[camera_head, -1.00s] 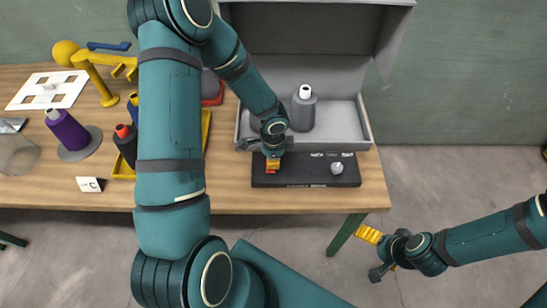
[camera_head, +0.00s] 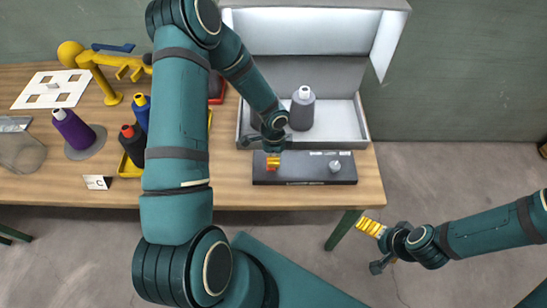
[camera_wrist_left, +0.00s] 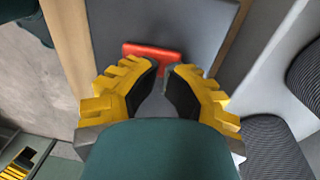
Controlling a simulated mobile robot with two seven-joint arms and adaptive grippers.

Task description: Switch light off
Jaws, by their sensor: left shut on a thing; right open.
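A black control panel (camera_head: 310,168) lies on the table in front of a grey light box (camera_head: 345,122). It carries a red switch at its left end and a pale round knob (camera_head: 335,166) at its right. My left gripper (camera_head: 272,161) is down at the panel's left end and hides the switch in the head view. In the left wrist view the red switch (camera_wrist_left: 152,56) shows at the tips of my left gripper (camera_wrist_left: 161,69), which is shut on it. The hood (camera_head: 300,32) is brightly lit inside. My right gripper (camera_head: 371,248) is open and empty, right of the table.
A grey bottle (camera_head: 302,108) stands in the box. The front table strip is clear.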

